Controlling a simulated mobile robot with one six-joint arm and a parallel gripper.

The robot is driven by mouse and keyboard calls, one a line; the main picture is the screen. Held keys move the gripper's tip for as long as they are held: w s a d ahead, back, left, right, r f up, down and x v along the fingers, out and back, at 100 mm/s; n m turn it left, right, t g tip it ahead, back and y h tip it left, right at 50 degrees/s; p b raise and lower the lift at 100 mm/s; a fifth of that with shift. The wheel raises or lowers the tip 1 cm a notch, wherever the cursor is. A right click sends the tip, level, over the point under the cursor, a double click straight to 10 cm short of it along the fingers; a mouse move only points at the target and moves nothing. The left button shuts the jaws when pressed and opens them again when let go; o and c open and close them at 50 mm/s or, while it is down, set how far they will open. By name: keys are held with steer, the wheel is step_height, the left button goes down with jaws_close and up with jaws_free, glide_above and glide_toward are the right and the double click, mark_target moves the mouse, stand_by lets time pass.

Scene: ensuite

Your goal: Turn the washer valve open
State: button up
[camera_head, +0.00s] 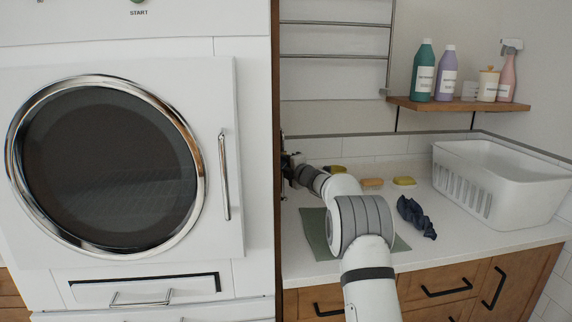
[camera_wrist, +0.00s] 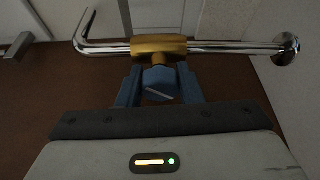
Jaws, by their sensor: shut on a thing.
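The washer valve shows in the wrist view as a brass body (camera_wrist: 160,46) on a chrome pipe. Its blue handle (camera_wrist: 158,82) has a pale line on its face. My gripper (camera_wrist: 158,88) is shut on this handle, with one finger on each side of it. In the head view my gripper (camera_head: 290,168) is at the left end of the counter, close to the washer cabinet's side. The valve cannot be made out there. The washer (camera_head: 228,90) stands at the left with its round door shut.
The counter (camera_head: 440,258) holds a white basket (camera_head: 515,185), a dark crumpled cloth (camera_head: 416,217), a green mat (camera_head: 315,232) and soaps (camera_head: 404,181). A shelf (camera_head: 440,104) with bottles hangs above. The chrome pipe (camera_wrist: 225,48) meets a wall flange at the right in the wrist view.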

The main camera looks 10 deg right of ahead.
steer(key=n+g+h+p, duration=0.1)
steer(key=n+p, duration=0.1)
steer(key=n, duration=0.1)
steer(key=shift+r+n, duration=0.15)
steer(key=shift+n, duration=0.25)
steer(key=shift+n+g+h+p, duration=0.55)
steer(key=shift+n+p, duration=0.45)
steer(key=shift+n, duration=0.2)
steer(key=shift+f+h, duration=0.2)
steer(key=shift+h, duration=0.05)
steer(key=o, duration=1)
steer(key=shift+c, duration=0.2)
steer(key=b+v, duration=0.2)
steer(key=v, duration=0.5)
steer(key=shift+s, duration=0.35)
steer(key=shift+d+r, duration=0.1)
steer(key=shift+r, duration=0.05)
